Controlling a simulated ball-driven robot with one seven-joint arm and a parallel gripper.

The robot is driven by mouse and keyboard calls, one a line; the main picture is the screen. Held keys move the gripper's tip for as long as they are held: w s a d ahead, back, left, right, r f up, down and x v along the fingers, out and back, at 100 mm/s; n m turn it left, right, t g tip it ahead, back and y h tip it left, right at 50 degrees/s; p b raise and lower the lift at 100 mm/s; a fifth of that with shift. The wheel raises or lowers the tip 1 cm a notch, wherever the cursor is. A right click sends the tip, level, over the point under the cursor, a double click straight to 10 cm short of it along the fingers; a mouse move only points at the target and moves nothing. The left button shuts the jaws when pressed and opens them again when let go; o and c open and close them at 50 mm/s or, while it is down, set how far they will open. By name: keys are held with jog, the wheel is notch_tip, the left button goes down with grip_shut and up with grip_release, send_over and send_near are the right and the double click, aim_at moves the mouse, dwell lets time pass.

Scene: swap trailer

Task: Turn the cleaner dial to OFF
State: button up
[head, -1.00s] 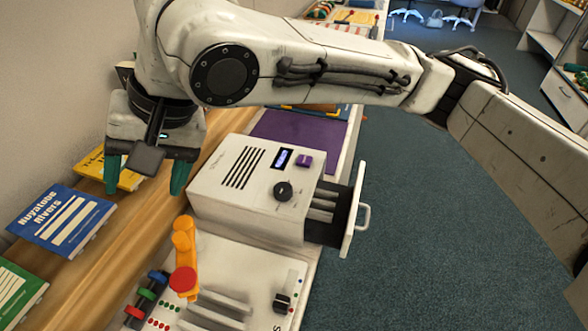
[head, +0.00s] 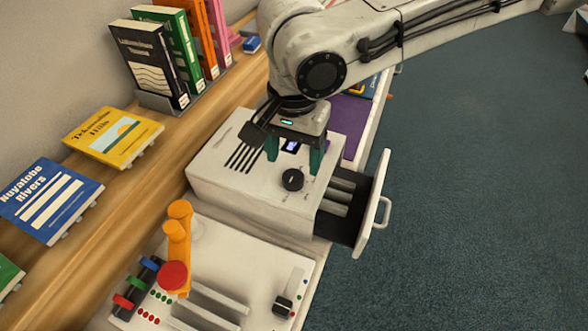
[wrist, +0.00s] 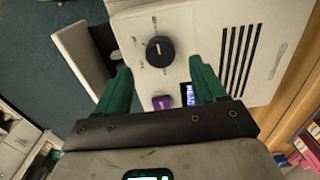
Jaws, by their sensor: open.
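The cleaner is a white box (head: 225,178) with vent slots, a small lit display (head: 291,146) and a black round dial (head: 292,180) on its top. In the wrist view the dial (wrist: 160,50) has small marks around it, too small to read; a pale line shows on the knob. My gripper (head: 294,163) is open and empty over the display side of the box. In the wrist view its green fingertips (wrist: 163,75) point toward the dial, which lies just beyond them. A purple button (wrist: 162,102) shows between the fingers; the gripper hides it in the head view.
An open drawer (head: 372,205) with a handle sticks out of the box's right side. A white panel with an orange lever (head: 176,245) and a slider (head: 283,305) stands in front. Books (head: 150,60) stand on the wooden ledge at the left.

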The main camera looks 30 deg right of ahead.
aim_at(293, 175)
jog(key=shift+f, duration=2.4)
jog(key=shift+a, duration=0.1)
jog(key=c, duration=1.1)
jog(key=shift+o, duration=0.2)
